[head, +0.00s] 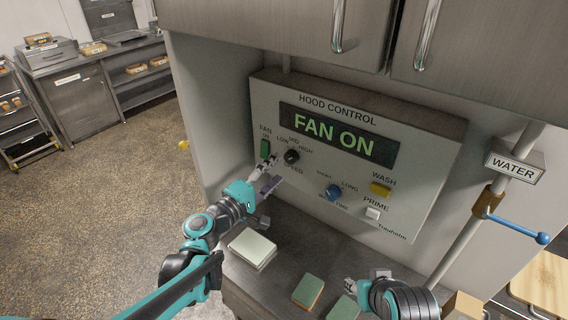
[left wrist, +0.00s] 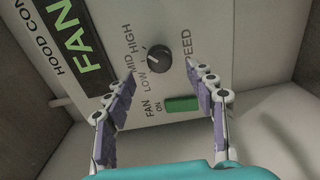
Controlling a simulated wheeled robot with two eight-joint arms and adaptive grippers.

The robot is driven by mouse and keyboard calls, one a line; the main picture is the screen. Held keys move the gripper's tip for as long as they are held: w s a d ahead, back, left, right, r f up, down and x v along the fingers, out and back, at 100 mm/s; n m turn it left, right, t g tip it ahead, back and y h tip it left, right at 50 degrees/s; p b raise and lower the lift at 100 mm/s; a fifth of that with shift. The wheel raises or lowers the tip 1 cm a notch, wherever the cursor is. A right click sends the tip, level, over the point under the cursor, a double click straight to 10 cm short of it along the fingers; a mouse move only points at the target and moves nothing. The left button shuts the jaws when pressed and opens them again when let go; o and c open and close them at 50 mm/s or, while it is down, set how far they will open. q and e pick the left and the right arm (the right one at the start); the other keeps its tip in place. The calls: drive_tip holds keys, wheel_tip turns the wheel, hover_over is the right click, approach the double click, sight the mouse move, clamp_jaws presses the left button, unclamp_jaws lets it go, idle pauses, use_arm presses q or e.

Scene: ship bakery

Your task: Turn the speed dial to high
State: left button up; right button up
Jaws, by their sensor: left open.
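The black speed dial (head: 291,156) is on the hood control panel, with LOW, MID and HIGH printed around it. In the left wrist view the dial (left wrist: 159,58) shows a small light mark on its side toward LOW and MID; its exact setting is hard to tell. My left gripper (head: 270,172) is open and empty, just in front of the panel, below and left of the dial. In the left wrist view its two fingers (left wrist: 159,72) are apart on either side of the dial, not visibly touching it. My right gripper (head: 358,286) is low over the counter; its fingers are unclear.
The green fan switch (head: 265,148) is beside the dial; the display (head: 339,134) reads FAN ON. A blue knob (head: 334,192), yellow wash button (head: 381,189) and white prime button (head: 373,213) are to the right.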

use_arm(q)
drive_tip(key=v, duration=0.6)
drive_tip(key=shift+s, duration=0.2)
drive_tip(key=shift+a, duration=0.1)
drive_tip(key=s+f+m+g+y+b, duration=0.45)
drive_tip(key=s+f+m, duration=0.25)
drive_tip(key=s+f, duration=0.45)
drive_tip(key=s+a+f+m+g+y+b, duration=0.3)
drive_tip(key=s+a+f+y, duration=0.3)
drive_tip(key=a+f, duration=0.3)
drive_tip(key=shift+s+a+f+m, duration=0.2)
drive_tip(key=shift+s+a+m, duration=0.1)
drive_tip(key=shift+s+a, duration=0.4)
drive_tip(key=shift+w+a, duration=0.1)
drive_tip(key=shift+w, duration=0.05)
